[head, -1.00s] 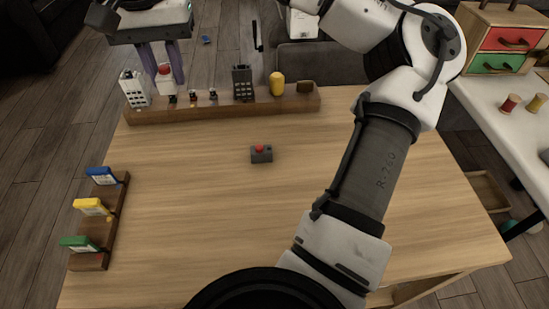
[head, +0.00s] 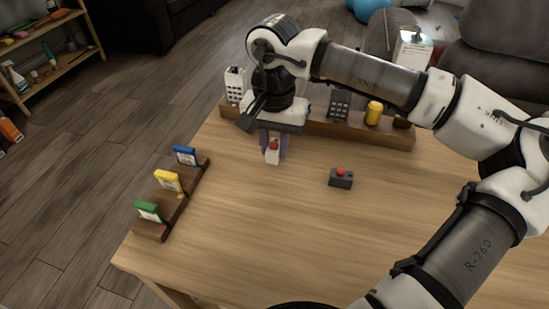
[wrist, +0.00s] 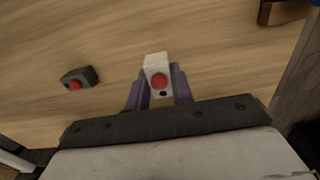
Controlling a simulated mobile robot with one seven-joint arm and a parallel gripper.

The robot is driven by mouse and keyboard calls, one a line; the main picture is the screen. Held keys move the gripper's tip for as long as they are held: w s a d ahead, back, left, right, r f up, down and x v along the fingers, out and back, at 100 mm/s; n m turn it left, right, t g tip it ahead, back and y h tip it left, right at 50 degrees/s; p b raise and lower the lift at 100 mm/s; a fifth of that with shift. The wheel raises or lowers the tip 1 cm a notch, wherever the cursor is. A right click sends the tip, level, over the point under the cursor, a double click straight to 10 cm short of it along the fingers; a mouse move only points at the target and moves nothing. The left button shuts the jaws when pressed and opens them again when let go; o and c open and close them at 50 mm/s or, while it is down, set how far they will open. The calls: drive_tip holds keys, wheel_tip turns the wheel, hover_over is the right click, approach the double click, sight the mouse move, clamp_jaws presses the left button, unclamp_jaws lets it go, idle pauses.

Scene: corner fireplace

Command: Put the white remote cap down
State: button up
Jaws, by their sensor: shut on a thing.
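The white remote cap (head: 272,157), a small white block with a red button, is between the purple fingers of my gripper (head: 273,147) in the head view. In the wrist view the cap (wrist: 155,62) shows its red button and a dark spot below it, and the fingers of my gripper (wrist: 158,86) are shut on its sides. The gripper points down over the left part of the wooden table (head: 255,225). I cannot tell whether the cap touches the tabletop.
A dark grey box with a red button (head: 341,179) stands to the right of the cap. A wooden rack (head: 335,127) with remotes and a yellow piece runs behind. A stepped holder (head: 172,205) with blue, yellow and green cards is at the left. The table's middle is clear.

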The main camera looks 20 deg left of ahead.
sight(275, 170)
drive_tip(key=shift+f, duration=2)
drive_tip(key=shift+f+b, duration=0.1)
drive_tip(key=shift+b, duration=0.25)
drive_tip(key=shift+f, duration=0.15)
drive_tip(key=o, duration=0.9)
drive_tip(key=shift+r, duration=0.2)
wheel_tip(275, 170, up, 12)
drive_tip(key=shift+r+p, duration=0.1)
drive_tip(key=shift+p, duration=0.8)
